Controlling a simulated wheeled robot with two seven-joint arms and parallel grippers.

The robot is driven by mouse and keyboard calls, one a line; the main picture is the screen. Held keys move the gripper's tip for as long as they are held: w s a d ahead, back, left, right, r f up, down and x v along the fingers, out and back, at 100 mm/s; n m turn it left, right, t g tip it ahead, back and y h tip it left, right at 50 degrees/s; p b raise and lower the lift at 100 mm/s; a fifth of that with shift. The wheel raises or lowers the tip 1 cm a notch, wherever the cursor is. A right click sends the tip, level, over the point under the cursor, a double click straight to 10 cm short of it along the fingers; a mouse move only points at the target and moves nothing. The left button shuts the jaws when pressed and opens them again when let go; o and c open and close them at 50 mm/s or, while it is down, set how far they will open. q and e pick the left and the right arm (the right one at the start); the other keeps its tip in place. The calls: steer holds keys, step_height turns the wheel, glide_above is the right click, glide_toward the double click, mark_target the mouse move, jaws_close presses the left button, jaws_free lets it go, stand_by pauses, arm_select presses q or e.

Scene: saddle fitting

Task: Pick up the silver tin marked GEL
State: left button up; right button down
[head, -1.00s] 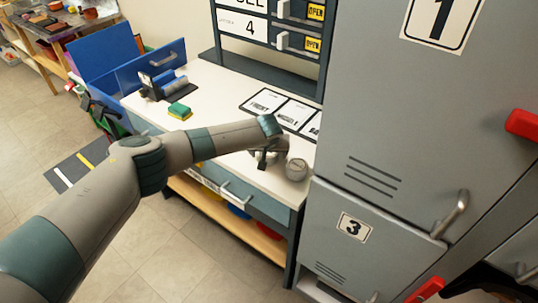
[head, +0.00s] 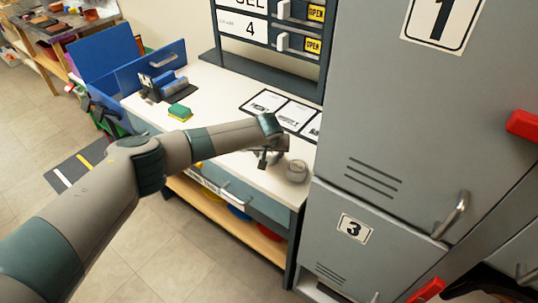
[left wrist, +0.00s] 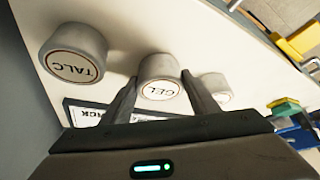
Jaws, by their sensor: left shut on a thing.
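The silver tin marked GEL (left wrist: 160,72) stands on the white worktop in the left wrist view, its round label facing the camera. My left gripper (left wrist: 159,90) has one finger on each side of it and is shut on it. In the head view my left gripper (head: 264,158) is low over the worktop near its front edge and hides the GEL tin. The tin still appears to be on the worktop. My right gripper is in neither view.
A tin marked TALC (left wrist: 75,54) stands close on one side of the GEL tin. Another tin (left wrist: 215,90) is on the other side, partly behind a finger. Grey lockers (head: 400,130) rise right of the worktop (head: 215,85). A green and yellow sponge (head: 179,111) lies farther left.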

arm_select(q)
step_height(320, 180, up, 8)
steer(key=shift+r+b, duration=0.2)
steer(key=shift+b, duration=0.9)
steer(key=shift+r, duration=0.6)
